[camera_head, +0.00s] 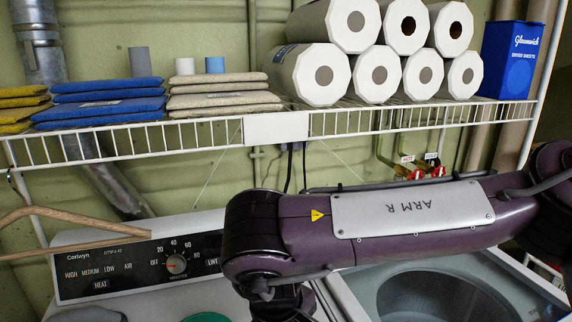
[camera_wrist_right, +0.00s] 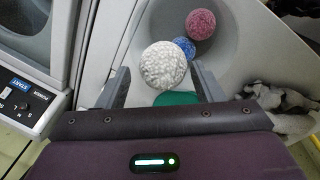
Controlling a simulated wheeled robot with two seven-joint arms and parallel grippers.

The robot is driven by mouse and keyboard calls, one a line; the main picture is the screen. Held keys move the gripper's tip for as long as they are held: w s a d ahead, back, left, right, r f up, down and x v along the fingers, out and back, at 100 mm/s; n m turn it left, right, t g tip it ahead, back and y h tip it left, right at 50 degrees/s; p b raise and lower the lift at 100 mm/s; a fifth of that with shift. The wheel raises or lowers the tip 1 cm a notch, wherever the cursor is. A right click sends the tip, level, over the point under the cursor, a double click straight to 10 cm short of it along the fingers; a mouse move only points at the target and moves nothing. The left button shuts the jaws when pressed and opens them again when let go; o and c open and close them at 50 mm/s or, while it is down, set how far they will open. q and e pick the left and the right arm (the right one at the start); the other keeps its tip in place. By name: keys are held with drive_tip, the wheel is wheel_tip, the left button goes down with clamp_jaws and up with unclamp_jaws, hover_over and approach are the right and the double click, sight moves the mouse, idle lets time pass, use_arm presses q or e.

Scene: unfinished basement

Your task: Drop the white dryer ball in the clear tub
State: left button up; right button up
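The white dryer ball (camera_wrist_right: 165,65) shows in the right wrist view, with a rough, knitted-looking surface. My right gripper (camera_wrist_right: 157,72) is open. Its two fingers stand on either side of the ball, with a visible gap at each side. A blue ball (camera_wrist_right: 184,48) and a pinkish-red ball (camera_wrist_right: 200,24) lie just beyond it, against a grey rounded surface (camera_wrist_right: 238,50). I cannot tell whether this surface is the clear tub. In the head view my right arm crosses the picture, and its gripper is below the frame. My left gripper is not in view.
A green object (camera_wrist_right: 176,98) shows below the ball. Crumpled grey-white cloth (camera_wrist_right: 285,108) lies at the right. The head view shows the dryer panel (camera_head: 135,265), an open washer drum (camera_head: 440,300), a wooden hanger (camera_head: 75,216) and a wire shelf (camera_head: 275,128) with paper rolls, folded cloths and a blue box (camera_head: 511,60).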

drive_tip(key=shift+o, duration=1.4)
drive_tip(key=shift+r, duration=0.1)
drive_tip(key=r, duration=0.5)
drive_tip(key=s+r+b, duration=0.1)
drive_tip(key=r, duration=0.1)
drive_tip(key=shift+a+r, duration=0.25)
drive_tip(key=shift+a, duration=0.15)
